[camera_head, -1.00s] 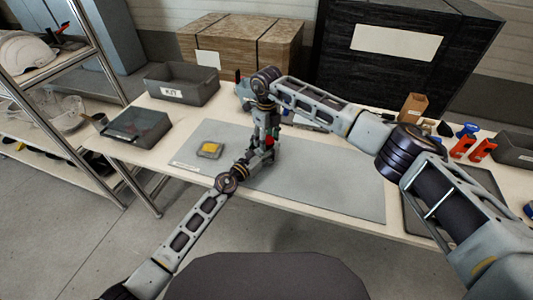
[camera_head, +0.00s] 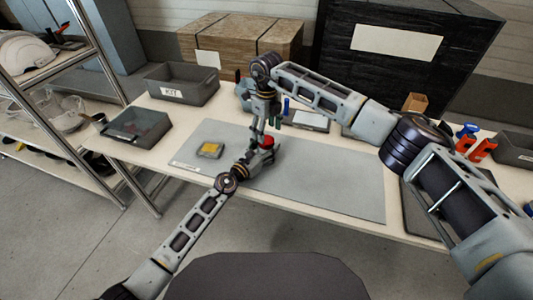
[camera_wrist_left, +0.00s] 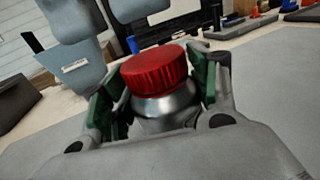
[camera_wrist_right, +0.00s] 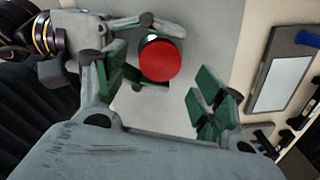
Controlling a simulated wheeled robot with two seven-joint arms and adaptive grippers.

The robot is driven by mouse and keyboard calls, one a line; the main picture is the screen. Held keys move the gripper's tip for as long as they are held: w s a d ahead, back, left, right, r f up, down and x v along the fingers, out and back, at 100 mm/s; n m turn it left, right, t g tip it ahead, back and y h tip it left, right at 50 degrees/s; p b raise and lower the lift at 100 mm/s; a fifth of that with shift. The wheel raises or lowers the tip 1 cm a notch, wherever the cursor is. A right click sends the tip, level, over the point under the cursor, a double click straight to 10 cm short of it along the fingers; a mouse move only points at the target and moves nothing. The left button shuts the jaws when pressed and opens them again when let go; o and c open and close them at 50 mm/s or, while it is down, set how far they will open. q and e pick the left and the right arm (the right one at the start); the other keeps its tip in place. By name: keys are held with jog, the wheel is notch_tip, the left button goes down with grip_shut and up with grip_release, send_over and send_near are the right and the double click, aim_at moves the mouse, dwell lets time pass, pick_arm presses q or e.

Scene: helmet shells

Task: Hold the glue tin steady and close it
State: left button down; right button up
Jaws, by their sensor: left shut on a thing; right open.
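The glue tin (camera_wrist_left: 165,106) is a silvery round tin with a ribbed red cap (camera_wrist_left: 155,70) sitting on its neck. I cannot tell how tight the cap is. My left gripper (camera_wrist_left: 158,95) is shut around the tin's body, its green pads on both sides, and the tin stands nearly upright. In the head view the red cap (camera_head: 267,142) shows just above my left gripper (camera_head: 260,160). My right gripper (camera_wrist_right: 158,85) is open and empty, above the cap and apart from it. The cap (camera_wrist_right: 160,61) lies toward its left finger in the right wrist view.
A grey mat (camera_head: 320,186) covers the table's middle, mostly clear. A yellow-topped block (camera_head: 209,150) lies at left. A KIT bin (camera_head: 182,85) and a dark box (camera_head: 138,125) stand farther left. A tablet-like panel (camera_head: 310,120) lies behind; orange-red tools (camera_head: 482,150) stand right.

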jog(key=shift+r, duration=0.15)
jog(key=o, duration=0.6)
jog(key=shift+c, duration=0.2)
notch_tip(320, 180, up, 12)
dwell(0.7)
pick_arm(q)
jog(key=shift+c, duration=1.7)
grip_release()
